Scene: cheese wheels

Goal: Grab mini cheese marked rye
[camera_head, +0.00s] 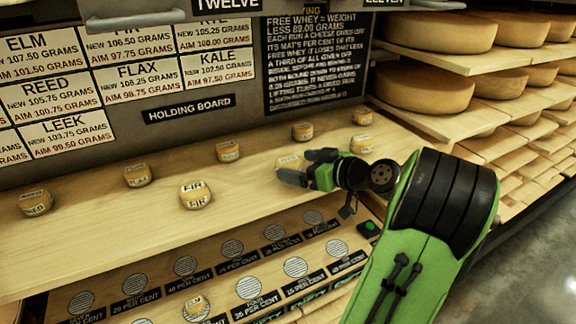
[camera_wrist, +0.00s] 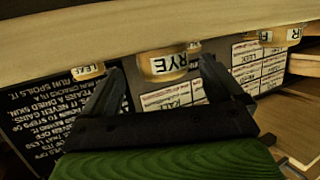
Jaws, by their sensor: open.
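The mini cheese marked RYE (camera_wrist: 165,66) shows in the wrist view, which is upside down. It sits on the wooden shelf with its label facing me. My gripper (camera_wrist: 162,80) is open, with one finger on each side of the cheese in the picture; I cannot tell whether either touches it. In the head view, my gripper (camera_head: 306,170) is low over the shelf, coming from the right. A small cheese (camera_head: 289,161) is right at its fingers, probably the same one; its label is not readable there.
Other mini cheeses stand on the shelf (camera_head: 90,235), including one marked FIR (camera_head: 196,194) and one marked FLAX (camera_head: 137,176). Another cheese (camera_head: 302,131) stands behind my gripper. A lower board (camera_head: 225,270) has round marked spots. Large cheese wheels (camera_head: 425,88) fill racks at right.

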